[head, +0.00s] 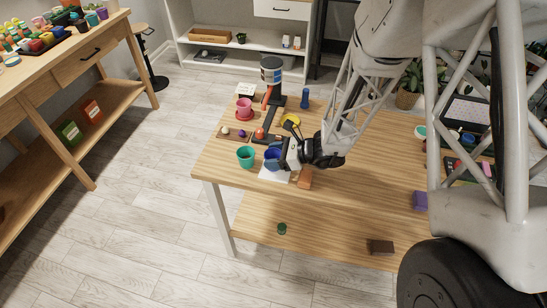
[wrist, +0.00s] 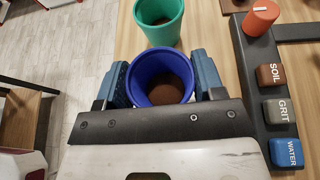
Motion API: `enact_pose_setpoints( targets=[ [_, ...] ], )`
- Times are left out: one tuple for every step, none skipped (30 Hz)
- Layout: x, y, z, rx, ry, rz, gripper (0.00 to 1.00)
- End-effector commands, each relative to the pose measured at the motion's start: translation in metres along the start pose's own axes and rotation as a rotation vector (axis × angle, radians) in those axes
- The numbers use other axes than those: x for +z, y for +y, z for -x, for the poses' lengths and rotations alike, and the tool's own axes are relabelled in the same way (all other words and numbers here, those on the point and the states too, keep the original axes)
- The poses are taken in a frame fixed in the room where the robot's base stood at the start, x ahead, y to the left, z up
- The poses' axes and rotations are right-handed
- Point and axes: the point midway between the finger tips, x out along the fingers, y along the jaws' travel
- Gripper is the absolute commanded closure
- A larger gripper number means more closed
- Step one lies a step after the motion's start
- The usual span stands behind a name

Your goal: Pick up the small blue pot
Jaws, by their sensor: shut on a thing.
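The small blue pot (wrist: 160,76) sits between the two fingers of my gripper (wrist: 162,84) in the wrist view, with brown soil or a brown bottom showing inside. A blue finger presses on each side of it. In the head view the blue pot (head: 272,159) shows at the tip of my gripper (head: 282,155), near the front left of the table (head: 350,205). It is above or on a white sheet (head: 270,176); I cannot tell if it is lifted. A teal pot (wrist: 158,20) stands just beyond it, and left of it in the head view (head: 245,157).
A dark rack with blocks marked SOIL (wrist: 271,75), GRIT (wrist: 279,110) and WATER (wrist: 286,152) lies to the right in the wrist view. An orange cylinder (wrist: 261,16) is on it.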

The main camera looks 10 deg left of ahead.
Motion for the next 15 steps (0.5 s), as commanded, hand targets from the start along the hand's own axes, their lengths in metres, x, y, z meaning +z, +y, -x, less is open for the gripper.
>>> enact_pose_setpoints(
  targets=[
    [0.004, 0.000, 0.001, -0.001, 0.000, 0.002, 0.61],
    [0.006, 0.000, 0.002, -0.001, -0.001, 0.003, 0.61],
    [0.009, 0.000, 0.004, -0.001, -0.001, 0.004, 0.61],
    [0.011, 0.000, 0.005, -0.001, -0.001, 0.004, 0.61],
    [0.014, 0.000, 0.006, 0.000, -0.001, 0.003, 0.61],
    [0.018, 0.000, 0.007, 0.000, -0.001, 0.003, 0.61],
    [0.021, 0.000, 0.009, 0.000, 0.000, 0.003, 0.61],
    [0.024, 0.000, 0.010, -0.001, -0.001, 0.004, 0.61],
    [0.029, 0.000, 0.012, -0.001, -0.001, 0.004, 0.61],
    [0.034, 0.000, 0.014, -0.001, -0.001, 0.003, 0.61],
    [0.037, 0.000, 0.015, -0.001, -0.001, 0.004, 0.61],
    [0.043, 0.000, 0.018, -0.001, -0.001, 0.003, 0.61],
    [0.047, 0.000, 0.020, -0.001, -0.001, 0.003, 0.61],
    [0.052, 0.000, 0.022, -0.001, -0.001, 0.004, 0.61],
    [0.059, 0.000, 0.024, -0.001, -0.001, 0.005, 0.61]
  ],
)
